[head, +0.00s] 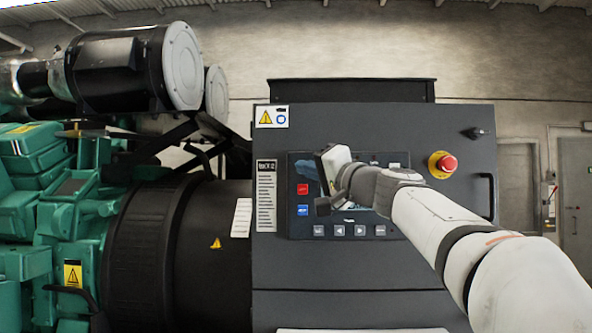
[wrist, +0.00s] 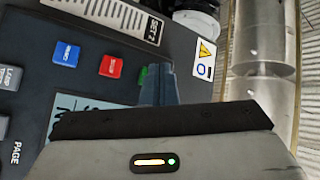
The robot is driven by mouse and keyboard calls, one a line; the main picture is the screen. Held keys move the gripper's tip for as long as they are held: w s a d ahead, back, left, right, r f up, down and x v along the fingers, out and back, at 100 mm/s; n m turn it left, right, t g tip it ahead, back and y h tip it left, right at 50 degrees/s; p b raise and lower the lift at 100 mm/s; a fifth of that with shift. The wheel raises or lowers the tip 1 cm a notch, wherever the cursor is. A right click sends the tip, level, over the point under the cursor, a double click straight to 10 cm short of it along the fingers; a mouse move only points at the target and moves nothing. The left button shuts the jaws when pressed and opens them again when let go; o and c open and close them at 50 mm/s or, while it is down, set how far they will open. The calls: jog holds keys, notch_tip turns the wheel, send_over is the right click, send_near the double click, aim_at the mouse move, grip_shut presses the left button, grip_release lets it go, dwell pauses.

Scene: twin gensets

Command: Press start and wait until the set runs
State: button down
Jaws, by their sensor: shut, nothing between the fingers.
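The control panel (head: 460,220) is on the dark grey cabinet of a genset. A red button (head: 303,189) and a blue button (head: 303,211) sit in a column at its left. In the wrist view, the red button (wrist: 111,66) and blue button (wrist: 66,53) are in line with a green button (wrist: 142,74), mostly hidden behind my fingers. My gripper (wrist: 158,70) is shut and empty, its tips at the green button. I cannot tell whether they touch it. In the head view my gripper (head: 306,169) is partly hidden by my wrist. The panel display (wrist: 75,118) is largely covered.
A red mushroom button on a yellow base (head: 446,164) and a key switch (head: 477,132) are to the right. Several grey buttons (head: 339,230) line the panel's bottom. The green engine (head: 40,205) stands left. A warning label (wrist: 205,56) is near my fingers.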

jog(key=shift+w, duration=0.45)
dwell(0.5)
jog(key=shift+s+f, duration=0.1)
jog(key=shift+s, duration=0.05)
jog(key=shift+s+b, duration=0.65)
jog(key=shift+s, duration=0.1)
jog(key=s+b, duration=0.2)
jog(key=s, duration=0.4)
jog(key=shift+a, duration=0.15)
dwell(0.6)
